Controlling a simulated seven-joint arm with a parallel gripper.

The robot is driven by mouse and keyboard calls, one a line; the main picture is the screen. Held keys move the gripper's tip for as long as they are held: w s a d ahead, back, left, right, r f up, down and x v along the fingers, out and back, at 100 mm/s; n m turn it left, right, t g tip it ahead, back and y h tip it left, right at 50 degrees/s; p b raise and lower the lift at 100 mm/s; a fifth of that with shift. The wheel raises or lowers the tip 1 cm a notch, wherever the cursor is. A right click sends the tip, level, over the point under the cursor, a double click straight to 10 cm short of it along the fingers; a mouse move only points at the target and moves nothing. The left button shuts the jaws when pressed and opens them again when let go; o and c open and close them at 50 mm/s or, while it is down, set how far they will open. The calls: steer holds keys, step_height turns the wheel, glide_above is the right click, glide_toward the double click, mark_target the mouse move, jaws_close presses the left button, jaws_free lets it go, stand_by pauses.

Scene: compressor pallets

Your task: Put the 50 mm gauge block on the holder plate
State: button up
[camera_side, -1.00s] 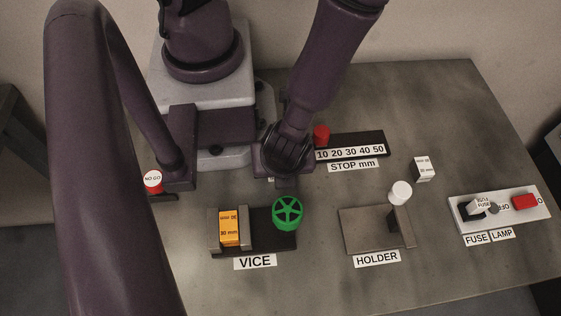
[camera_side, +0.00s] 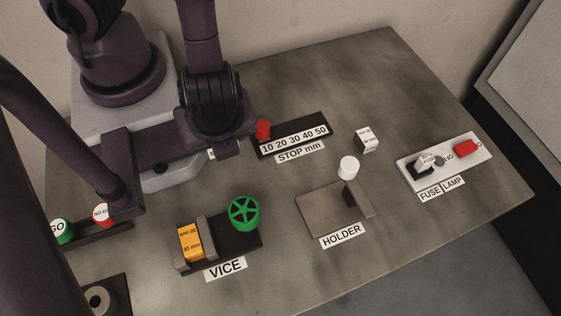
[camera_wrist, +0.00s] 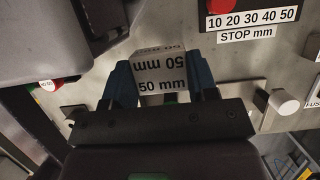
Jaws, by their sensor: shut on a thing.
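My gripper (camera_wrist: 161,64) has two blue fingers shut on the grey 50 mm gauge block (camera_wrist: 160,72), whose "50 mm" faces show in the wrist view. In the side view my wrist is in front of the base, left of the stop rail, and the block cannot be made out there. The holder plate (camera_side: 322,216) is a flat grey-brown plate at the middle right of the table, with an upright and a white knob (camera_side: 349,167) at its right side. Its top is bare. My gripper is well apart from it, to the left and farther back.
The vice (camera_side: 225,250) with its green wheel (camera_side: 243,212) holds an orange 30 mm block (camera_side: 190,242). The stop rail (camera_side: 318,122), a small white block (camera_side: 366,139) and the fuse and lamp panel (camera_side: 480,153) stand behind and right. Table between vice and holder is clear.

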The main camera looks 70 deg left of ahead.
steer(key=shift+w+d+f, duration=0.15)
steer(key=shift+d, duration=0.05)
steer(key=w+d+f+m+t+h, duration=0.1)
steer(key=w+d+m+t, duration=0.2)
steer(key=w+d+m, duration=0.45)
steer(key=m+t+h, duration=0.2)
steer(key=m+h, duration=0.1)
steer(key=m, duration=0.7)
glide_above(330, 207)
steer(key=s, duration=0.2)
steer(key=shift+m, duration=0.25)
steer(key=shift+w+f, duration=0.2)
steer(key=shift+f, duration=3.55)
steer(key=shift+f, duration=0.2)
steer(key=o, duration=1.2)
steer(key=shift+o, duration=0.2)
steer(key=shift+r, duration=0.1)
